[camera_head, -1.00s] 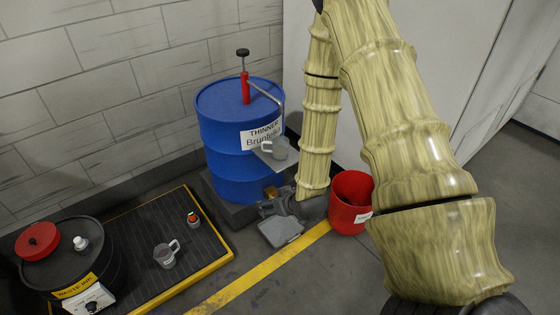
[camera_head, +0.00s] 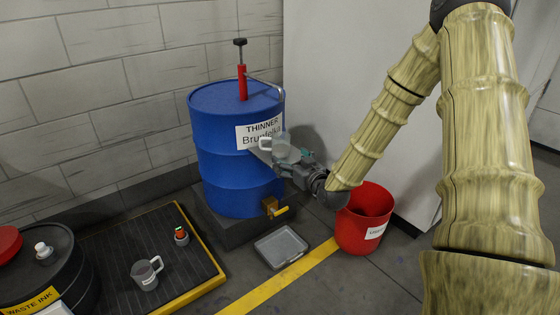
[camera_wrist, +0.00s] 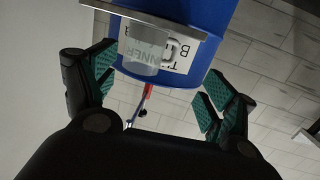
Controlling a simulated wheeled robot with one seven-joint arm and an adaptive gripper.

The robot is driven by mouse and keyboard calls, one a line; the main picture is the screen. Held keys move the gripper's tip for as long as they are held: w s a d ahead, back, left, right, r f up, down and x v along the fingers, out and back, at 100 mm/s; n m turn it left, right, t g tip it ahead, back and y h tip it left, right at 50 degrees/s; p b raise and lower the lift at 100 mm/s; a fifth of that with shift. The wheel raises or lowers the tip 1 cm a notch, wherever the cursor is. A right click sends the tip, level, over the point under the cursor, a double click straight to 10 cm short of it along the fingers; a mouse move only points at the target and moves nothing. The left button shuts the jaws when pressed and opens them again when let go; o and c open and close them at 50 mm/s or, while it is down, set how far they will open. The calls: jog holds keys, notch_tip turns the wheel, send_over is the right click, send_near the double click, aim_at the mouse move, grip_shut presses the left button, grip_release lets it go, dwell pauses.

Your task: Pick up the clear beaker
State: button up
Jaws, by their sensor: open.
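The clear beaker (camera_head: 279,144) stands on a small grey shelf (camera_head: 258,155) at the front of the blue drum, its handle to the left in the head view. In the wrist view the beaker (camera_wrist: 143,48) is see-through, with the drum's label showing through it. My gripper (camera_head: 290,160) is at the beaker's height, close to its right side. In the wrist view my gripper (camera_wrist: 160,82) has its teal-padded fingers spread wide, with the beaker ahead between them, left of centre. No finger clearly touches it.
The blue drum (camera_head: 215,150) has a red pump (camera_head: 242,82) on top and a tap (camera_head: 272,208) low down. A red bucket (camera_head: 362,235) stands right of a floor tray (camera_head: 281,247). Another beaker (camera_head: 145,274) stands on the black grate (camera_head: 160,230) at lower left.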

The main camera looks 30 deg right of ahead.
aim_at(285, 148)
jog(key=shift+t, duration=0.6)
jog(key=shift+w+d+b, duration=0.5)
jog(key=shift+w+b, duration=0.3)
jog(key=shift+w, duration=0.25)
jog(key=shift+w+d+b, duration=0.55)
jog(key=shift+w+b, duration=0.2)
jog(key=shift+w, duration=0.25)
jog(key=shift+w+d+b, duration=0.5)
jog(key=shift+w+b, duration=0.3)
jog(key=shift+w, duration=0.25)
jog(key=shift+w+f+b, duration=0.15)
jog(key=shift+w+b, duration=0.45)
jog(key=w+b, duration=0.1)
jog(key=w, duration=0.1)
jog(key=shift+w+d+b, duration=0.2)
jog(key=shift+w+b, duration=0.2)
jog(key=shift+w, duration=0.55)
jog(key=shift+r, duration=0.2)
jog(key=c, duration=1.3)
jog(key=shift+o, duration=0.2)
